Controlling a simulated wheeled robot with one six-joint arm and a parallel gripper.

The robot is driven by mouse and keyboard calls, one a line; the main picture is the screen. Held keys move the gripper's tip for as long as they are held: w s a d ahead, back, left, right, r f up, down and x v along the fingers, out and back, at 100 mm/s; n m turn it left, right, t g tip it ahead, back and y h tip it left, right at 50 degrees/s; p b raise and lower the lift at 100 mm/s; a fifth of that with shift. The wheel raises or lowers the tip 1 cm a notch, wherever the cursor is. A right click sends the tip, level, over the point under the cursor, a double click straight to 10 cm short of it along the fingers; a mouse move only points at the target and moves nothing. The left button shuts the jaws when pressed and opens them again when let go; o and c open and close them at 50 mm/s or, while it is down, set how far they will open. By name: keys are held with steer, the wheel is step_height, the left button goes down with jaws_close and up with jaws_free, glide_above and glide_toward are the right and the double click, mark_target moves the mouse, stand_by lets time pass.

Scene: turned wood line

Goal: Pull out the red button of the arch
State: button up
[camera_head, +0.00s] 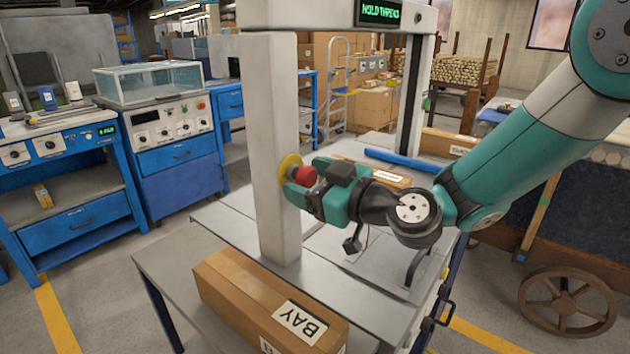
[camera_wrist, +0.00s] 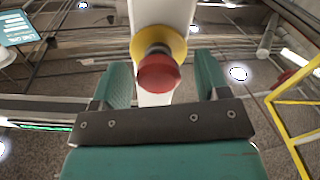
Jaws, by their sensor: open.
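The red button (camera_head: 306,175) sits on a yellow round base on the side of the white post of the arch (camera_head: 272,130). The wrist view shows the red button (camera_wrist: 157,72) with its yellow collar (camera_wrist: 160,41) against the white post. My gripper (camera_head: 300,178) is at the button, with its fingers on either side of it. In the wrist view my gripper (camera_wrist: 160,82) is open, with a gap between each teal finger and the button. The arch bears a green lit sign (camera_head: 381,12) at the top.
A cardboard box (camera_head: 245,295) with a "BAY" label lies on the table below the post. Another labelled box (camera_head: 385,177) lies behind my gripper. Blue benches with control panels (camera_head: 165,125) stand at the left. A spoked wheel (camera_head: 568,305) is at the lower right.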

steer(key=shift+s+d, duration=0.1)
steer(key=shift+d, duration=0.2)
steer(key=b+v, duration=1)
steer(key=v, duration=0.7)
steer(key=shift+s+a, duration=0.1)
steer(key=shift+a, duration=0.05)
